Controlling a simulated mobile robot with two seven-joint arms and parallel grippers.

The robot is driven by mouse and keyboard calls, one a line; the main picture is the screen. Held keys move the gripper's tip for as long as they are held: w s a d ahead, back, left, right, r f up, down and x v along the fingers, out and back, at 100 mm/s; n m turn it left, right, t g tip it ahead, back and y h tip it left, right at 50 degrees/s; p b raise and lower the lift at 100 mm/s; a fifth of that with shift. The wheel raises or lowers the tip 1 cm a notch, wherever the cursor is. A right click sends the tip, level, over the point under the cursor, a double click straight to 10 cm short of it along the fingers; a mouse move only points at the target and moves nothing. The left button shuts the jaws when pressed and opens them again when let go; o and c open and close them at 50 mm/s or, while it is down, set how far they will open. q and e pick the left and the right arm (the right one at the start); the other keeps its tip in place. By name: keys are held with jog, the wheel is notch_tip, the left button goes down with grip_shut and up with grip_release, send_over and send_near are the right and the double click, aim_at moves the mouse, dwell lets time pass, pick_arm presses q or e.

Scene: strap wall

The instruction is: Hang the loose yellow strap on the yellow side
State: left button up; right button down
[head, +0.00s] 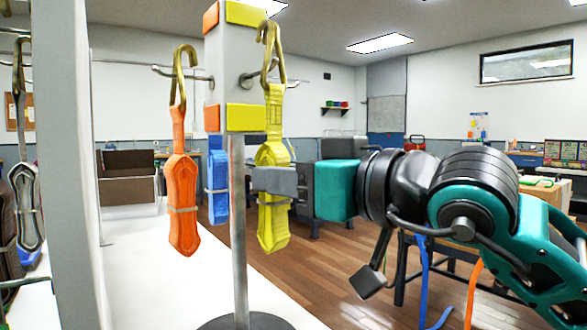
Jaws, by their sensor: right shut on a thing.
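The yellow strap (273,228) hangs upright with its brass hook (271,42) at the top. My right gripper (278,182) comes in from the right and is shut on the strap's bundled webbing, hiding part of it. The strap is beside the grey post, in front of the side with yellow blocks (246,117). A metal peg (247,80) sticks out of that side, close to the hook. I cannot tell whether the hook rests on the peg. My left gripper is out of view.
An orange strap (182,205) hangs from a peg on the post's orange side. A blue strap (217,180) hangs behind the post. The post's metal pole (238,230) stands on a dark round base (246,322). A grey upright (70,160) stands at the left.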

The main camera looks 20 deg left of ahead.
jog(key=shift+w+a+p, duration=0.3)
jog(key=shift+a, duration=0.15)
jog(key=shift+w+a+f+b, duration=0.1)
jog(key=shift+a+f+b, duration=0.05)
jog(key=shift+f+b, duration=0.2)
jog(key=shift+w+a+f+b, duration=0.15)
jog(key=shift+w+a+b, duration=0.1)
jog(key=shift+b, duration=0.1)
jog(key=shift+a+f+b, duration=0.1)
jog(key=shift+f+b, duration=0.1)
jog(key=shift+b, duration=0.15)
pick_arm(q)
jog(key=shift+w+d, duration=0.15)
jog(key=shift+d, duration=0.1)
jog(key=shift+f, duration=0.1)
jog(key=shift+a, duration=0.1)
pick_arm(e)
jog(key=c, duration=0.7)
grip_release()
jog(key=shift+c, duration=0.2)
